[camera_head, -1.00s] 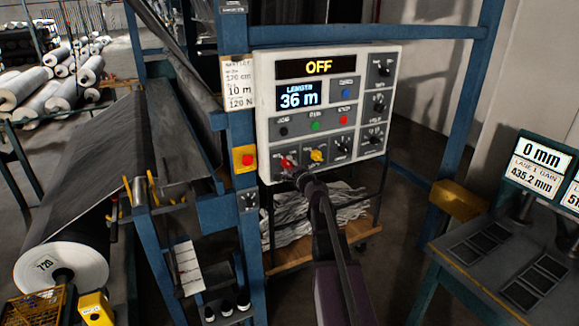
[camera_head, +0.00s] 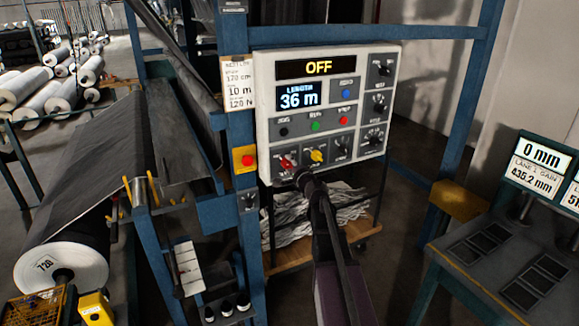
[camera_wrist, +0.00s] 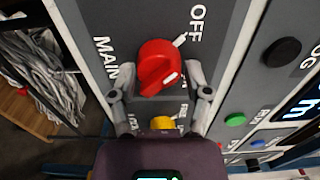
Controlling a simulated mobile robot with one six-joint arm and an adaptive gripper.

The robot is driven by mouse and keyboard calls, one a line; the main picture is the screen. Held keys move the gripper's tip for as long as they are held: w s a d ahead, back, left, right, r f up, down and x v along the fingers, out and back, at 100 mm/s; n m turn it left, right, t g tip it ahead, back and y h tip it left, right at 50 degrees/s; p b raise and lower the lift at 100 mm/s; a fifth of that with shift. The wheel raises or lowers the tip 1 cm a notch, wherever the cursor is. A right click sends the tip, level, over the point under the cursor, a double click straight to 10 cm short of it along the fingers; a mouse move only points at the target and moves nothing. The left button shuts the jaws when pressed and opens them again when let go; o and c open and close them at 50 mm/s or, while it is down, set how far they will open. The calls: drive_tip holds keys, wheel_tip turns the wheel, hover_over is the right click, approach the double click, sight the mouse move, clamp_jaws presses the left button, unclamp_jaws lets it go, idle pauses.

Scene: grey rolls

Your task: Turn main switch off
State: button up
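The red main switch knob (camera_wrist: 157,67) is on the grey panel beside the words MAIN and OFF in the wrist view. A white tick on the panel lies between the knob and OFF, and a short white line marks the knob's lower right. The knob also shows at the lower left of the control box (camera_head: 286,163). My gripper (camera_wrist: 155,80) is open, with one finger on each side of the knob. Gaps show between fingers and knob, so I see no clear grip. In the head view my gripper (camera_head: 297,174) partly covers the panel by the knob.
The control box (camera_head: 262,100) shows OFF and 36 m. A yellow knob (camera_head: 316,156), green and red buttons and black dials are close by. A red button on a yellow plate (camera_head: 244,159) is on the blue post at left. A desk with screens stands right.

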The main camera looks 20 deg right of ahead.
drive_tip(key=shift+o, duration=0.6)
drive_tip(key=shift+s, duration=0.15)
drive_tip(key=s, duration=1.2)
drive_tip(key=shift+d, duration=0.2)
